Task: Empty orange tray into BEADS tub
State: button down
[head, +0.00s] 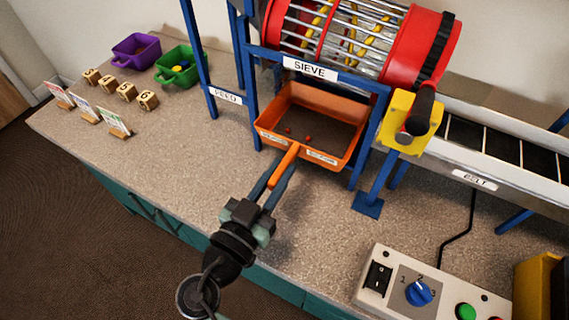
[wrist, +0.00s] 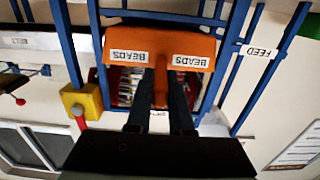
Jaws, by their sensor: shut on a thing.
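The orange tray (head: 346,112) sits below the sieve inside the blue frame, its handle (head: 288,160) pointing toward me. A few small orange-red pieces (head: 308,138) lie on its dark floor. In the wrist view the tray's front (wrist: 190,44) carries two upside-down labels reading BEADS. My gripper (head: 277,181) is shut on the handle, a finger on each side; it also shows in the wrist view (wrist: 160,98). A purple tub (head: 136,52) and a green tub (head: 179,68) stand at the back left. I see no readable BEADS label on either tub.
The sieve drum (head: 350,35) is above the tray, with blue posts on both sides. A yellow block with a crank (head: 407,120) and the belt (head: 500,148) are at right. A control box (head: 398,282) is front right. Small blocks and cards (head: 114,122) stand left; the counter between is clear.

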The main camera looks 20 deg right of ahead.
jog(key=b+v, duration=0.3)
jog(key=v, duration=1.1)
dwell(0.5)
jog(key=shift+d+r, duration=0.1)
jog(key=shift+r, duration=0.05)
jog(key=shift+r+p, duration=2)
jog(key=shift+r, duration=0.9)
